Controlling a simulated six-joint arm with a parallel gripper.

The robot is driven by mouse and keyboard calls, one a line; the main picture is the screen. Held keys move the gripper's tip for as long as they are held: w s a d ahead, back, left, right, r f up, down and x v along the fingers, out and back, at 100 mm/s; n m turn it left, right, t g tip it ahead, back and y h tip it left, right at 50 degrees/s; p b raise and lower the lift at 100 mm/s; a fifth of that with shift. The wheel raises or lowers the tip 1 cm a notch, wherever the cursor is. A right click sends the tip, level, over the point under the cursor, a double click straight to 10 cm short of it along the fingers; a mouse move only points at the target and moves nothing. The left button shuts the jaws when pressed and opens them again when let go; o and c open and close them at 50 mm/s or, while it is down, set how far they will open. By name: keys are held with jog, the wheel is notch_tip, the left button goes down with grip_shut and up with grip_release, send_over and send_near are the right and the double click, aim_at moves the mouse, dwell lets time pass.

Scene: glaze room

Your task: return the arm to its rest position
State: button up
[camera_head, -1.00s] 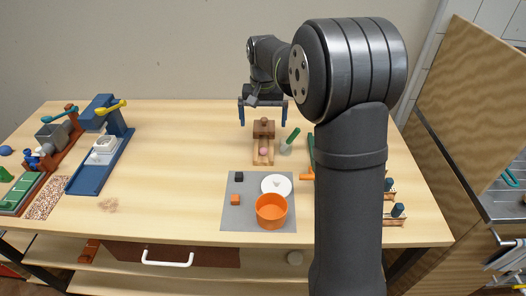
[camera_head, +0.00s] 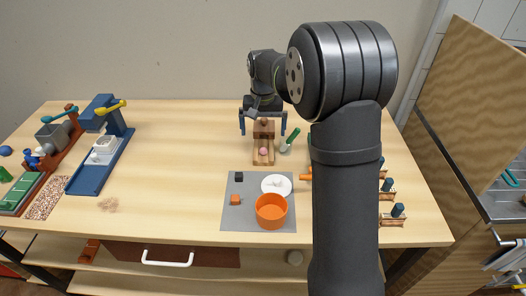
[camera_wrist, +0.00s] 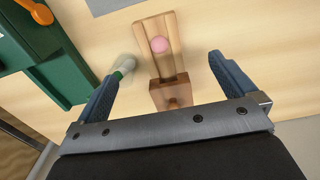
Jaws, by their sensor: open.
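My gripper (camera_head: 263,126) is in the head view at the back middle of the table, pointing down. In the wrist view the gripper (camera_wrist: 160,78) is open above a wooden holder (camera_wrist: 144,38). The holder also shows in the head view (camera_head: 257,158), with a brown wooden block (camera_head: 264,128) at its far end and a pink ball (camera_head: 263,151) on it. The fingers appear either side of the block, apart from it. My arm hides part of the table's right side.
A small pale pot (camera_head: 285,149) with a green-handled tool stands right of the holder. A grey mat (camera_head: 232,213) in front carries an orange pot (camera_head: 271,212), a white lid (camera_head: 272,191) and two small cubes. A blue press (camera_head: 92,175) stands left.

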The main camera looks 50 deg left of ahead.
notch_tip(320, 180, up, 10)
dwell(0.5)
jog(key=shift+c, duration=0.4)
dwell(0.3)
jog(key=c, duration=1.1)
send_over(263, 151)
notch_tip(263, 151, down, 12)
jog(key=shift+d+f, duration=0.1)
jog(key=shift+d, duration=0.05)
jog(key=shift+f, duration=2.65)
